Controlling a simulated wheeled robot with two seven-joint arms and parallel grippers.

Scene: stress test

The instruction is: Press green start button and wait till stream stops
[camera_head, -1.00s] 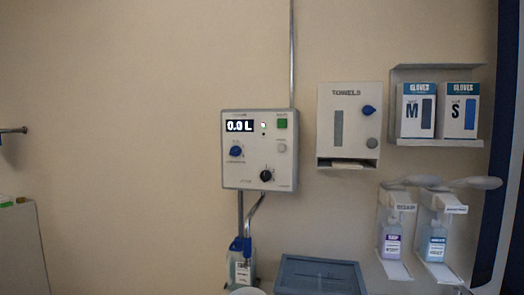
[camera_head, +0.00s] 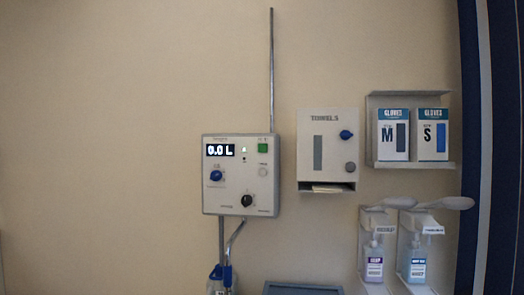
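The green start button (camera_head: 264,148) is at the upper right of a grey wall-mounted control box (camera_head: 241,193). Its display (camera_head: 220,150) reads 0.0 L. A blue knob (camera_head: 216,175) and a black knob (camera_head: 247,200) are lower on the box. A metal spout pipe (camera_head: 235,237) hangs under the box beside a vertical pipe with a blue fitting (camera_head: 221,274). No stream of liquid shows. Neither of my grippers is in view.
A towel dispenser (camera_head: 328,185) hangs right of the box. Glove boxes (camera_head: 393,150) sit in a rack farther right. Two bottle dispensers (camera_head: 374,260) are below them. A blue-grey bin (camera_head: 303,289) shows at the bottom edge. The wall at left is bare.

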